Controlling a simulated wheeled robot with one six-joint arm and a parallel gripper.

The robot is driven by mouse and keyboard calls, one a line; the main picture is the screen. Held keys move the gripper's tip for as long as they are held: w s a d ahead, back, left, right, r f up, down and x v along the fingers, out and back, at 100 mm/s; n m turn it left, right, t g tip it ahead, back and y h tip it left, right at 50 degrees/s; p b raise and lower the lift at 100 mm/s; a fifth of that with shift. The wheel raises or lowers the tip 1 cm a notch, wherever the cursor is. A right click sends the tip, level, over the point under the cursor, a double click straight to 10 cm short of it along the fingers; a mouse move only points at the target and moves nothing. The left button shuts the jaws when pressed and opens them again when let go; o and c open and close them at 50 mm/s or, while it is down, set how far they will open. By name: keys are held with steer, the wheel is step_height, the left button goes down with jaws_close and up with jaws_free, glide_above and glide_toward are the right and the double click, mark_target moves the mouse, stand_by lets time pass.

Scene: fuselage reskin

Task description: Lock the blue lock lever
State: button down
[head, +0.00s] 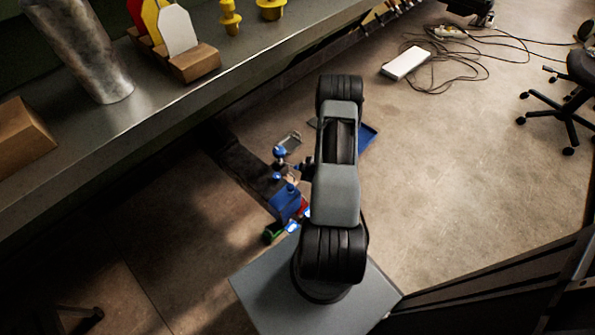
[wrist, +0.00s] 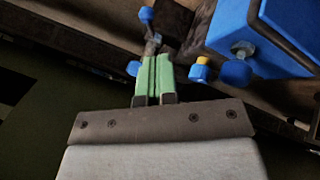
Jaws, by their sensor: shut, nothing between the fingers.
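My gripper (wrist: 153,80) shows in the wrist view with its two green fingers pressed together and nothing between them. Just beyond the fingertips is a metal rod with a blue knob (wrist: 146,15) at its upper end, which looks like the blue lock lever. A second blue knob (wrist: 133,68) sits just left of the fingers. I cannot tell whether the fingers touch the lever. In the head view, blue knobbed parts (head: 279,152) show left of my arm. My gripper cannot be made out clearly there.
In the wrist view, a blue box (wrist: 265,30) with a blue knob (wrist: 235,72) is at the upper right, and a yellow-and-blue knob (wrist: 200,70) is right of the fingers.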

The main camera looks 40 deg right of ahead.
mark_target(291, 165)
steer(key=b+x, duration=0.3)
steer(key=x, duration=0.7)
steer(key=shift+b, duration=0.4)
steer(key=shift+w, duration=0.1)
